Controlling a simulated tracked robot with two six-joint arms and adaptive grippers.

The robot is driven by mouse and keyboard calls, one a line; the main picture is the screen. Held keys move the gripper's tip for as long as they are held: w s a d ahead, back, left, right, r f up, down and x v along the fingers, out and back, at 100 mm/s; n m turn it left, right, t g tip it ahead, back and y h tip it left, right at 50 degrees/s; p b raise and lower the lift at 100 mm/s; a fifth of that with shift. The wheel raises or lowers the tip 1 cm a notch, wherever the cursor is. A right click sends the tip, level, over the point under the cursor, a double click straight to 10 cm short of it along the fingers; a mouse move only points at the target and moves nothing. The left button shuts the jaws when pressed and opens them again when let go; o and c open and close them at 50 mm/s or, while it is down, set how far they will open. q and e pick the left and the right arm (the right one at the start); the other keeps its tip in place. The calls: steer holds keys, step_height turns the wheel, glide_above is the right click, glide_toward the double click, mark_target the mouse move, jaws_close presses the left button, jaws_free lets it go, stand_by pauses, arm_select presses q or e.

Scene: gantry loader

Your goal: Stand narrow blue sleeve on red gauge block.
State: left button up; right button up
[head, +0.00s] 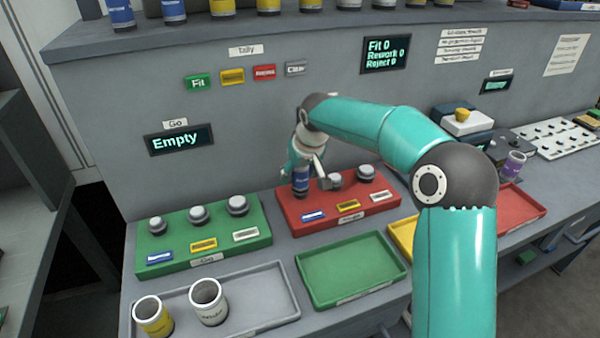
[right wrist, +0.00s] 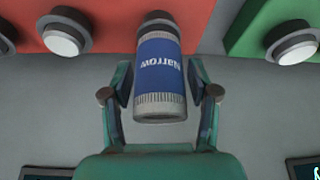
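The narrow blue sleeve (head: 301,180) is upright at the left post of the red gauge block (head: 285,209). In the right wrist view the blue sleeve (right wrist: 160,68) reads "Narrow", and a dark collar shows at its far end. It lines up with the post; I cannot tell whether it is fully seated. My left gripper is not in view.
A green gauge block (head: 180,222) with several posts stands to the left. A grey tray (head: 262,296) holds a yellow and a white sleeve. An empty green tray (head: 350,268) is in front of the red block. Several sleeves stand on the upper shelf (head: 205,30).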

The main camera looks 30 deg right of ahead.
steer(key=shift+o, duration=0.2)
steer(key=shift+f, duration=0.1)
steer(key=v, duration=1.2)
steer(key=shift+w, duration=0.1)
